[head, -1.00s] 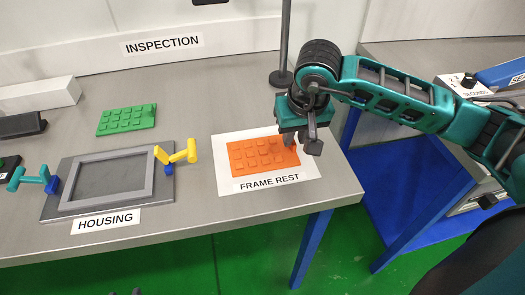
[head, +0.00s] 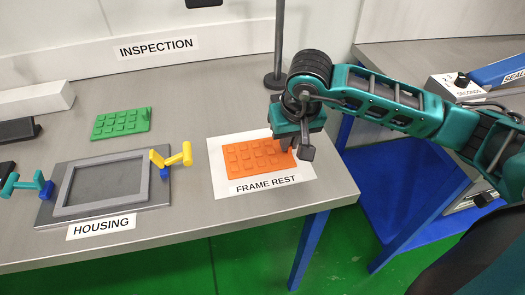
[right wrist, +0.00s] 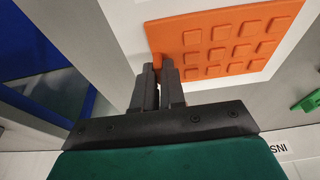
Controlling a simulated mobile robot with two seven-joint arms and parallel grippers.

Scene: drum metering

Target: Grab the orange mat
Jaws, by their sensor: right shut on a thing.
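The orange mat (head: 250,158) is a flat slab with rows of raised square pads. It lies on the white sheet labelled FRAME REST in the head view. In the right wrist view the mat (right wrist: 215,50) reaches up to my fingertips. My right gripper (head: 291,146) is at the mat's right end, with its fingers (right wrist: 158,72) close together and shut on the mat's edge. The exact contact is partly hidden by the fingers. My left gripper does not show clearly in the head view.
Left of the mat stands the grey housing (head: 50,205) with yellow and teal clamp handles. A green mat (head: 121,123) lies behind it. A dark post (head: 278,45) rises behind my right gripper. The table's front and right edges are near.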

